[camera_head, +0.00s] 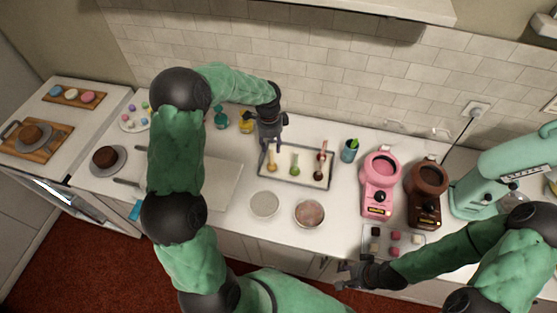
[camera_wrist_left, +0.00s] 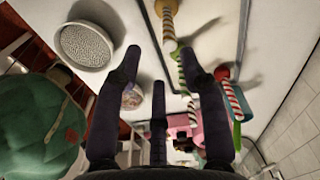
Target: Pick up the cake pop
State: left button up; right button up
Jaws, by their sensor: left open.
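Three cake pops with striped sticks stand in a pale, dark-rimmed tray (camera_head: 310,186) on the counter: a yellowish one (camera_head: 272,164), a green one (camera_head: 295,168) and a dark red one (camera_head: 320,173). My left gripper (camera_head: 270,138) is above the tray's left end, near the yellowish cake pop, and partly covers its stick. In the left wrist view my left gripper (camera_wrist_left: 160,62) is open and empty. The yellowish cake pop (camera_wrist_left: 166,8) shows at the top there, beyond the fingertips. My right gripper (camera_head: 347,276) is low at the counter's front edge, its fingers apart, holding nothing visible.
Two round pans (camera_head: 264,205) stand in front of the tray. A blue cup (camera_head: 349,151), a pink machine (camera_head: 379,190) and a brown machine (camera_head: 425,195) stand to the right. A small tray of cubes (camera_head: 374,256) lies by my right arm. A chocolate cake (camera_head: 105,157) stands left.

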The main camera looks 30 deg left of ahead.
aim_at(272, 156)
pick_arm(q)
jog(key=shift+m, duration=0.3)
jog(key=shift+w+a+f, duration=0.15)
jog(key=shift+w+f, duration=0.05)
jog(key=shift+f, duration=1.4)
jog(key=shift+w+a+f, duration=0.1)
jog(key=shift+w+f, duration=0.1)
jog(key=shift+f, duration=1.4)
jog(key=shift+w+a+f, duration=0.15)
jog(key=shift+w+f, duration=0.05)
jog(key=shift+f, duration=1.4)
grip_shut()
